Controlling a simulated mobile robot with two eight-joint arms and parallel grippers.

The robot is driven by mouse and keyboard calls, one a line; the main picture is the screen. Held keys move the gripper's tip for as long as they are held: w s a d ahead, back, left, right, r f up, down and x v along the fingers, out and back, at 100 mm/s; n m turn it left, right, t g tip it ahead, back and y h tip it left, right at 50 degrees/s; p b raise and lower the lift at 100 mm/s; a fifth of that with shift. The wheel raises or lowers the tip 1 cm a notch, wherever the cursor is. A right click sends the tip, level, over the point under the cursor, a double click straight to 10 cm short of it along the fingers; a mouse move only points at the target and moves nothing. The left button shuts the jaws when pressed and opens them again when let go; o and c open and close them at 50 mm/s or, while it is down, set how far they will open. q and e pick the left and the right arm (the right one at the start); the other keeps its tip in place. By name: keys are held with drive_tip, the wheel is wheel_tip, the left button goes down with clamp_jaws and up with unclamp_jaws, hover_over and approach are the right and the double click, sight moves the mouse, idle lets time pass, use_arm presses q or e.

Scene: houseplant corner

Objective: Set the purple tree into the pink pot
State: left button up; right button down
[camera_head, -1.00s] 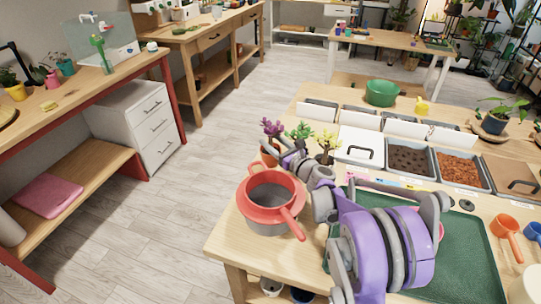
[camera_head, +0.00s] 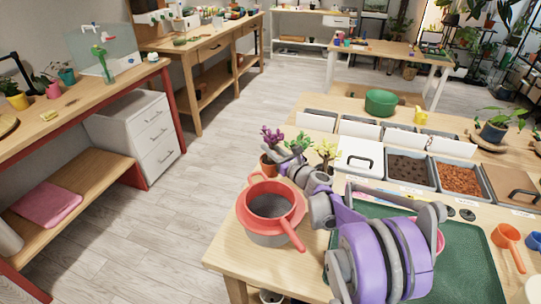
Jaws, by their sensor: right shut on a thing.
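The purple tree (camera_head: 271,137) stands upright at the far left of the near table, its base at a terracotta pot (camera_head: 267,166). My right gripper (camera_head: 279,157) is at the tree's lower part, shut on it; the fingertips are small and partly hidden. A pink rim (camera_head: 441,240) shows on the green mat behind my right arm; it may be the pink pot, mostly hidden. My left gripper is not in view.
A green tree (camera_head: 298,142) and a yellow tree (camera_head: 327,151) stand close to the right of the purple one. A red-rimmed pot with a handle (camera_head: 259,226) stands in front. Soil bins (camera_head: 410,168) lie behind the green mat (camera_head: 468,270).

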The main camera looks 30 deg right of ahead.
wheel_tip(320, 180, up, 9)
drive_tip(key=shift+r+p, duration=0.1)
drive_tip(key=shift+p, duration=0.7)
drive_tip(key=shift+r+p, duration=0.3)
drive_tip(key=shift+r, duration=0.2)
